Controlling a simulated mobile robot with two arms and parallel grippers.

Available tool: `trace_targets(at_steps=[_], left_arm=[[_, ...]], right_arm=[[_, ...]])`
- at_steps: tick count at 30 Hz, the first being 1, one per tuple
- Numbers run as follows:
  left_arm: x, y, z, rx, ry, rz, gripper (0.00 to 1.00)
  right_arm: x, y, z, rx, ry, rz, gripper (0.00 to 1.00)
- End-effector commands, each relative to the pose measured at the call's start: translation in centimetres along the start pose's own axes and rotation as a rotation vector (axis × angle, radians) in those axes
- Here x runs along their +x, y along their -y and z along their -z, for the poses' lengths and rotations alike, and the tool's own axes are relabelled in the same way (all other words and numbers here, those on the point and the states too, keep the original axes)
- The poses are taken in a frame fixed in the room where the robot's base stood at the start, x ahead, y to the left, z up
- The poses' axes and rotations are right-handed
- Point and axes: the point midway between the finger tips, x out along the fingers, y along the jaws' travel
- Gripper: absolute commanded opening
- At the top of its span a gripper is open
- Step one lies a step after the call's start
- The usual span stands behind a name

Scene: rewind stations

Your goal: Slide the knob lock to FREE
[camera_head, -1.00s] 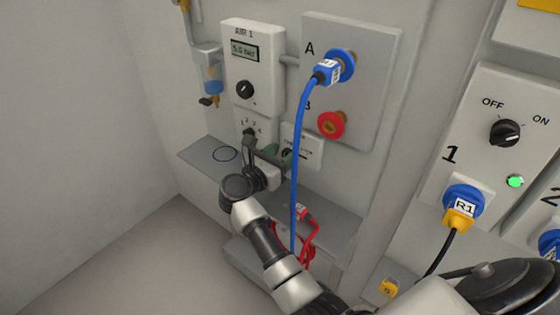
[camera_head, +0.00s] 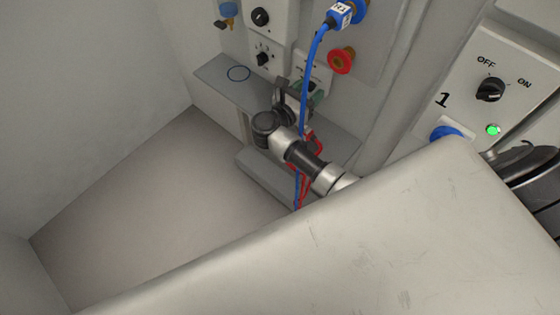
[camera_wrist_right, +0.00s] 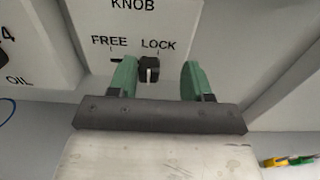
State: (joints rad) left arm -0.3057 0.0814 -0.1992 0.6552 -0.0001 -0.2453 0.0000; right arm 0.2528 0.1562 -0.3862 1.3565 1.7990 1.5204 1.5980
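The knob lock is a small black slider (camera_wrist_right: 149,69) on a white plate (camera_wrist_right: 95,18) lettered KNOB, FREE and LOCK. In the right wrist view the slider stands at the LOCK side, with a short dark slot toward FREE. My right gripper (camera_wrist_right: 158,67) is open, with one green finger on each side of the slider; the left finger looks closer to it. I cannot tell whether either finger touches it. In the head view the plate (camera_head: 314,68) shows behind my right gripper (camera_head: 303,92), which covers its lower part. My left gripper is not in view.
A selector dial (camera_head: 263,58) sits left of the plate. A blue hose (camera_head: 304,85) hangs close by the gripper, and a red cable lies below. A grey shelf (camera_head: 222,76) runs underneath.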

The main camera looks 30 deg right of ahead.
Motion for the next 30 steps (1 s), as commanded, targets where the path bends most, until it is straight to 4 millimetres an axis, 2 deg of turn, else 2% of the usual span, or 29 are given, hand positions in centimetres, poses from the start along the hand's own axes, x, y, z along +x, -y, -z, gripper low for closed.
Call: trace_targets(at_steps=[1,15,20,25,30], left_arm=[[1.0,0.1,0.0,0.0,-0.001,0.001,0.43],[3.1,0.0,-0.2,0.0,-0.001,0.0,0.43],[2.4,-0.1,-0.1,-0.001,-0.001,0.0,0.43],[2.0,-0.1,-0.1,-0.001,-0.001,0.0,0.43],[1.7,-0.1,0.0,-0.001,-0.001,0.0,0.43]], right_arm=[[-1.7,-0.2,0.8,0.008,-0.013,-0.007,0.49],[-10.7,-0.2,0.7,-0.02,0.004,-0.016,0.49],[-10.4,-1.2,2.8,-0.364,0.194,-0.182,0.49],[-11.3,-2.0,5.9,-0.697,0.364,-0.337,0.49],[-12.3,-2.3,8.9,-0.942,0.488,-0.451,0.49]])
